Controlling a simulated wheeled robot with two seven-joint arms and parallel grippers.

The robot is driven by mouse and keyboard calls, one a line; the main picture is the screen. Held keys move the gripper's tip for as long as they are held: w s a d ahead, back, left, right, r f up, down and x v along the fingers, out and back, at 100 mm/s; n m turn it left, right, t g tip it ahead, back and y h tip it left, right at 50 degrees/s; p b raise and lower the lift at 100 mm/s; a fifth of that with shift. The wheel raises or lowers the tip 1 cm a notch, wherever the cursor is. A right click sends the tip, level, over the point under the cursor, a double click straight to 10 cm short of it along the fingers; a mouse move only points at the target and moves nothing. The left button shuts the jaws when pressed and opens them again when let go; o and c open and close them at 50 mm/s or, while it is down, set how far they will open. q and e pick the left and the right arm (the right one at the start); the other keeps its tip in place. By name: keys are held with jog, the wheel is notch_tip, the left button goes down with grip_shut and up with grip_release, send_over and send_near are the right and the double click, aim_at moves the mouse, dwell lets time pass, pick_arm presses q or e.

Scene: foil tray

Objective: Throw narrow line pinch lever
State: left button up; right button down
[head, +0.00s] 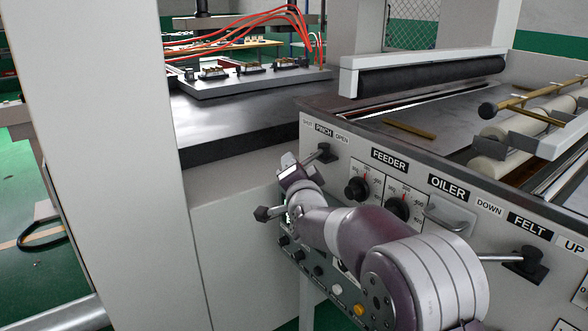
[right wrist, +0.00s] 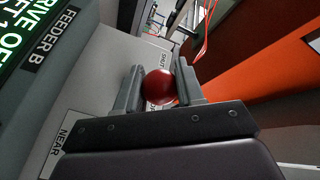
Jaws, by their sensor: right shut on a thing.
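In the head view, a dark pinch lever mount (head: 323,153) sits at the upper left of the machine's front panel. Above it is a plate reading PINCH (head: 324,131), with SHUT to its left and OPEN to its right. My right gripper (head: 288,168) is at the panel's left end, just left of this mount. In the right wrist view, its two fingers (right wrist: 159,88) are closed on a red ball knob (right wrist: 159,87). A SHUT label (right wrist: 163,60) shows just behind the ball. The knob's rod is hidden, and the ball cannot be made out in the head view. My left gripper is not in view.
Right of the lever are FEEDER dials (head: 357,188), an OILER handle (head: 449,218) and a FELT lever (head: 524,262). A dark knob (head: 263,213) juts out left of my wrist. A wide pale post (head: 95,120) stands at left. An orange panel (right wrist: 255,65) shows in the wrist view.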

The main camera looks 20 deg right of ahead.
jog(key=shift+f, duration=0.3)
jog(key=c, duration=0.7)
grip_release()
jog(key=shift+d, duration=0.1)
jog(key=shift+r, duration=0.25)
jog(key=shift+s, duration=0.1)
jog(key=s+a, duration=0.1)
jog(key=s, duration=1.1)
jog(key=shift+s+a, duration=0.2)
jog(key=shift+s, duration=0.05)
